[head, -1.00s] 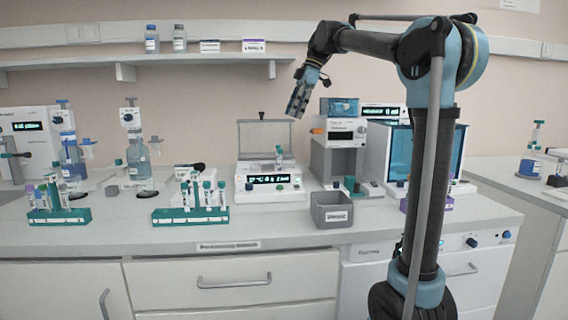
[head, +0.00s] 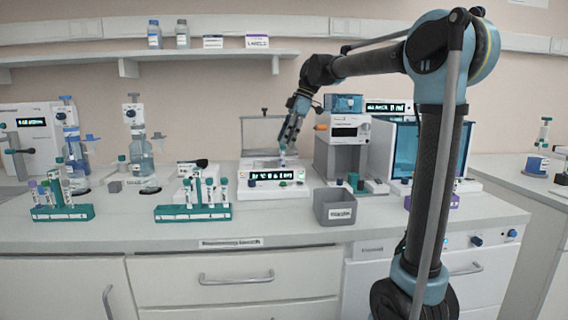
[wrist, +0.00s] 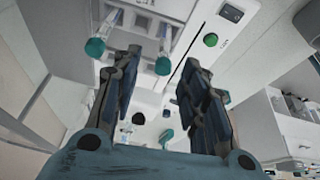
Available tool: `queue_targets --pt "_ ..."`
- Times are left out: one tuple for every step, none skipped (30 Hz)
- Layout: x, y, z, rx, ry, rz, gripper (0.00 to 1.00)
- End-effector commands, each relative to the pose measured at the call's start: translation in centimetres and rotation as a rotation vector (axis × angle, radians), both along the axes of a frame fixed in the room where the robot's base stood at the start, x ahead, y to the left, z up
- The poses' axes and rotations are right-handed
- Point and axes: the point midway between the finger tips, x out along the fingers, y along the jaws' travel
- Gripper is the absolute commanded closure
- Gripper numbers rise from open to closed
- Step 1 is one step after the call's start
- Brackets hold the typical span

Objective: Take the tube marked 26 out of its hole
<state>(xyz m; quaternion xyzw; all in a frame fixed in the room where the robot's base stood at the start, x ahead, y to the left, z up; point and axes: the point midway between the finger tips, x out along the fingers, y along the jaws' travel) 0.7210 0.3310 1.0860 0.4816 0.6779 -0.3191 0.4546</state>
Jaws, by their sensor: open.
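A white block device (head: 273,190) with a raised lid stands at the middle of the bench. One upright tube (head: 282,160) stands in its top, partly hidden by my gripper (head: 285,143). My gripper points down over it, open, fingertips close to the tube. In the wrist view a teal-capped tube (wrist: 163,65) shows between the two spread fingers of my gripper (wrist: 162,60), with a gap on each side. Another teal-capped tube (wrist: 95,48) shows outside the left finger. I cannot read the number 26 on any tube.
A grey bin (head: 335,208) stands right of the device, near the front edge. A teal rack (head: 193,213) with several tubes stands to the left, another rack (head: 62,212) farther left. A white instrument (head: 342,150) stands close on the right.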

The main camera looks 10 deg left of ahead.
Motion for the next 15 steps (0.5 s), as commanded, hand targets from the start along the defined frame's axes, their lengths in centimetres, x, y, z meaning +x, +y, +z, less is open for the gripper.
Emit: queue_targets --pt "0.0 0.1 -0.3 0.0 0.0 0.0 0.6" --pt "-0.1 0.1 -0.5 0.0 0.0 0.001 0.6" --pt "-0.2 0.3 -0.9 0.0 0.0 0.001 0.6" --pt "-0.2 0.3 -1.3 0.0 0.0 0.001 0.6" --pt "-0.3 0.4 -1.7 0.0 -0.001 0.002 0.6" --pt "-0.4 0.6 -2.3 0.0 -0.001 0.002 0.6" --pt "-0.5 0.7 -2.7 0.0 0.0 0.002 0.6" --pt "-0.6 0.8 -3.1 0.0 0.0 0.002 0.6" --pt "-0.6 1.0 -3.6 0.0 0.0 0.002 0.6" --pt "-0.7 1.2 -3.9 0.0 0.0 0.002 0.6" --pt "-0.7 1.3 -4.2 0.0 0.0 0.002 0.6" --pt "-0.8 1.4 -4.4 0.0 0.001 0.001 0.6" --pt "-0.8 1.5 -4.6 0.0 0.001 0.001 0.6" --pt "-0.8 1.5 -4.7 0.0 0.001 0.001 0.6" --pt "-0.8 1.5 -4.8 0.0 0.001 0.001 0.6"
